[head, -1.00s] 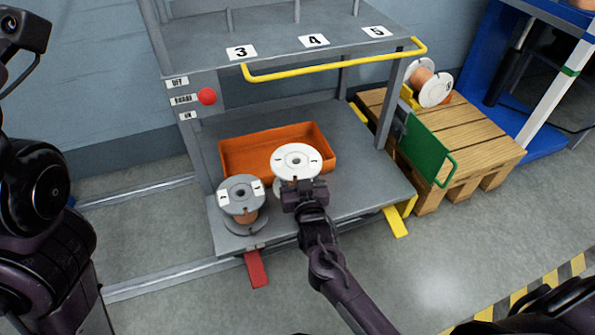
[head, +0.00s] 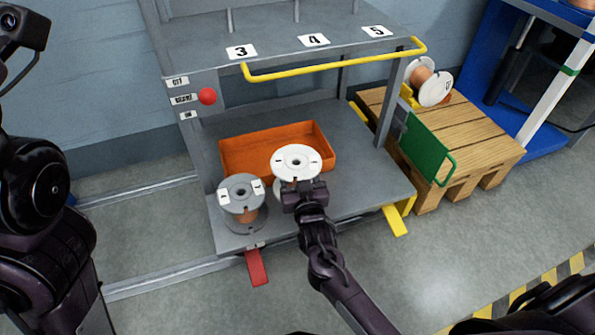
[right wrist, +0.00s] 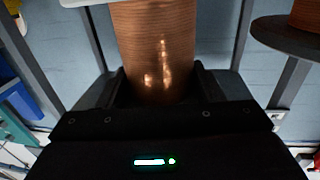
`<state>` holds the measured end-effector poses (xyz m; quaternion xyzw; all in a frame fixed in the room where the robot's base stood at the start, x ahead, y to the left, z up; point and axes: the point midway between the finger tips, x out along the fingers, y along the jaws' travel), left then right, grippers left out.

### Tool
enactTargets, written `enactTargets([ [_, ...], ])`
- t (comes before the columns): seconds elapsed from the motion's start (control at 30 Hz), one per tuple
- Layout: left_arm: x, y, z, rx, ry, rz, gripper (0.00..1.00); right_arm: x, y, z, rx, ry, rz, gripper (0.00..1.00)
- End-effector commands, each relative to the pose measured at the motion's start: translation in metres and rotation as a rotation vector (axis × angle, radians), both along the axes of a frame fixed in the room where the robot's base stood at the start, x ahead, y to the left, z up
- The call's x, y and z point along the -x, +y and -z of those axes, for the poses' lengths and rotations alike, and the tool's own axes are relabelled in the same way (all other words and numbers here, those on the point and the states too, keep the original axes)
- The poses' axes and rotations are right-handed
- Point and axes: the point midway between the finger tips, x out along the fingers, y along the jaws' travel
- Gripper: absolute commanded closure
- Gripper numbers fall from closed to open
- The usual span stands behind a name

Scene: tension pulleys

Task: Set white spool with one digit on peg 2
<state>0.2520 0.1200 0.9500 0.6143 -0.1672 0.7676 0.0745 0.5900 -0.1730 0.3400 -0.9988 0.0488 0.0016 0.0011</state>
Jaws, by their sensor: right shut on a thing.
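A white spool (head: 297,156) with copper winding stands upright over the front of the cart's lower shelf. The marks on its top flange are too small to read. My right gripper (head: 304,190) is shut on its winding from the front. The winding (right wrist: 157,50) fills the space between the fingers in the right wrist view. I cannot tell whether the spool's base touches the shelf. My left gripper is out of view.
A grey spool (head: 240,191) stands close to the left of the white one. An orange tray (head: 235,159) lies behind them. A yellow rail (head: 340,70) edges the upper shelf. A second white-flanged spool (head: 436,88) lies at the pallet (head: 470,140) on the right, beside a green panel (head: 424,148).

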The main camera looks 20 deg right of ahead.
Motion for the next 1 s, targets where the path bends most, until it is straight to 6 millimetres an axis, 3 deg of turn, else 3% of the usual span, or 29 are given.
enactTargets([
  [0.63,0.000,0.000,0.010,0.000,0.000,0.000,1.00,-0.001,0.000,0.020,-0.001,-0.006,0.000,0.80],
  [1.0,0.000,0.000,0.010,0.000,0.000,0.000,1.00,-0.001,0.000,0.021,-0.001,-0.007,0.000,0.80],
])
